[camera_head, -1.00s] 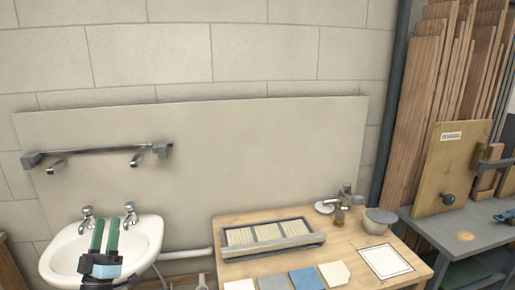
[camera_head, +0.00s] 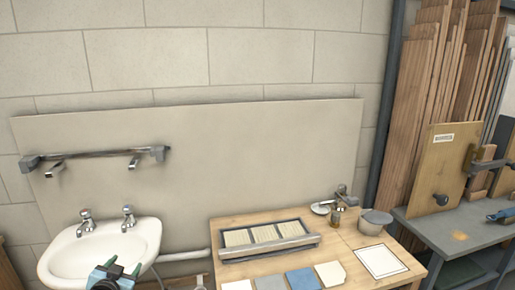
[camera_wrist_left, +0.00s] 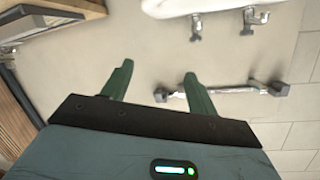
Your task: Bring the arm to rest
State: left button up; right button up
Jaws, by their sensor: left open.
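My left gripper (camera_head: 121,268) shows at the bottom edge of the head view, in front of the lower rim of the white sink (camera_head: 70,258). In the left wrist view its two green fingers (camera_wrist_left: 158,72) stand apart with nothing between them. The wrist view is turned over, with the sink at the top and the wall rail (camera_wrist_left: 225,90) below it. Most of the left arm is out of view. My right gripper shows in neither view.
Two taps (camera_head: 129,216) stand on the sink's back edge. A wooden bench (camera_head: 345,246) to the right holds a framed tray (camera_head: 265,251), tiles and a small pot (camera_head: 375,221). A grey bench (camera_head: 462,235) stands farther right. The wall board (camera_head: 240,150) is clear above the bench.

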pick_arm(q)
jog(key=s+d+f+g+h, duration=0.1)
jog(key=s+d+f+g, duration=0.1)
jog(key=s+d+f, duration=0.6)
jog(key=s+d+f+g+h, duration=0.1)
jog(key=s+d+f, duration=0.2)
jog(key=s+f, duration=0.85)
jog(key=s+d+g, duration=0.1)
jog(key=s+d, duration=0.2)
jog(key=s, duration=0.9)
jog(key=s+d+n+g+h, duration=0.1)
jog(key=s+d, duration=0.3)
jog(key=s, duration=0.9)
jog(key=shift+s+d+f+g+h, duration=0.2)
jog(key=shift+s+f+g+h, duration=0.1)
jog(key=shift+g, duration=0.4)
